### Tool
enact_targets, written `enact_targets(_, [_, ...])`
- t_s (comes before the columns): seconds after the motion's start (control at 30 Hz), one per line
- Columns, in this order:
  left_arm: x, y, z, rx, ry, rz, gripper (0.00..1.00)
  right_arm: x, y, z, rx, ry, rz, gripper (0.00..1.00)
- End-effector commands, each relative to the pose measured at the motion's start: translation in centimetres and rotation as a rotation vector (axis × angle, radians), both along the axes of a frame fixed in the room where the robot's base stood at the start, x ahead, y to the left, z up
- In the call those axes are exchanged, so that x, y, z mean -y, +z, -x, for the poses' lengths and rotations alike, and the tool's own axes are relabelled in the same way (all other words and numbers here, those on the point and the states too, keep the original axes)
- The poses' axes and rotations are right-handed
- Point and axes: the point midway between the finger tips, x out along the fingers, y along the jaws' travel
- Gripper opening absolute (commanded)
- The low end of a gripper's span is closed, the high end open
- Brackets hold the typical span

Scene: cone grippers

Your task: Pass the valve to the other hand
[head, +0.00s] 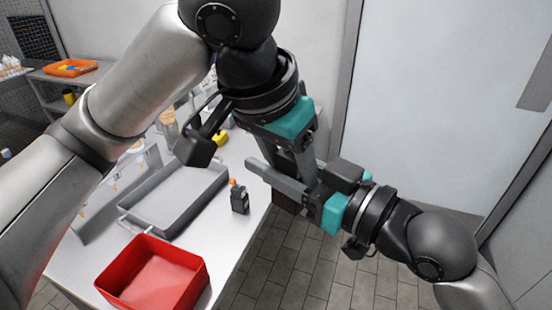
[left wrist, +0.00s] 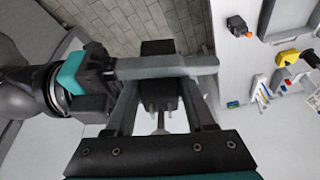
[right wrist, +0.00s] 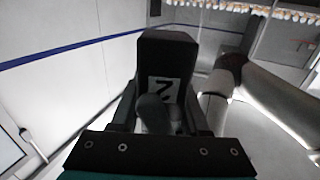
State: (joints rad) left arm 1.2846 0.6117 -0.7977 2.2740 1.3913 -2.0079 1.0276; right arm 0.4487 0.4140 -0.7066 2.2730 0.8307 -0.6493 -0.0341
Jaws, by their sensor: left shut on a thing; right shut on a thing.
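The valve is a dark blocky body. In the right wrist view the valve (right wrist: 168,50) stands between the fingers, with a white label bearing a dark character and a grey rounded part in front. In the left wrist view the valve (left wrist: 160,98) sits between the fingers, with a thin metal stem toward the palm. In the head view fingers mostly hide it. My left gripper (head: 308,172) reaches down and is shut on the valve. My right gripper (head: 282,182) comes in from the right, its fingers crossing the left gripper's tips, and is also shut on the valve.
A yellow item (head: 220,138) lies farther back. The valve is held beside the table's right edge, over tiled floor (head: 290,262).

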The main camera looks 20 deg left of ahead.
Motion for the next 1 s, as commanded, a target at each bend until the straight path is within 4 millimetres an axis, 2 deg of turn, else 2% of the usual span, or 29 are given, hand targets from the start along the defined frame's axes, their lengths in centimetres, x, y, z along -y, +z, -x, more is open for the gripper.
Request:
enact_targets(0.1, [-0.1, -0.1, 0.1, -0.005, 0.001, -0.004, 0.0, 0.3, -0.1, -0.5, 0.003, -0.013, 0.005, 0.0])
enact_targets(0.13, [-0.1, -0.1, 0.1, -0.005, 0.001, -0.004, 0.55, 0.3, 0.0, -0.5, 0.004, -0.013, 0.003, 0.0])
enact_targets(0.43, [-0.1, -0.1, 0.1, -0.005, 0.001, -0.004, 0.89, 0.2, 0.0, -0.4, 0.004, -0.011, 0.002, 0.0])
enact_targets(0.77, [-0.1, 0.2, 0.1, -0.003, 0.001, -0.004, 0.89, 0.2, 0.1, -0.3, 0.004, -0.008, 0.0, 0.0])
enact_targets(1.0, [-0.5, 2.4, 0.8, 0.004, 0.003, -0.003, 0.89, 0.1, 0.1, -0.2, 0.003, -0.006, 0.0, 0.0])
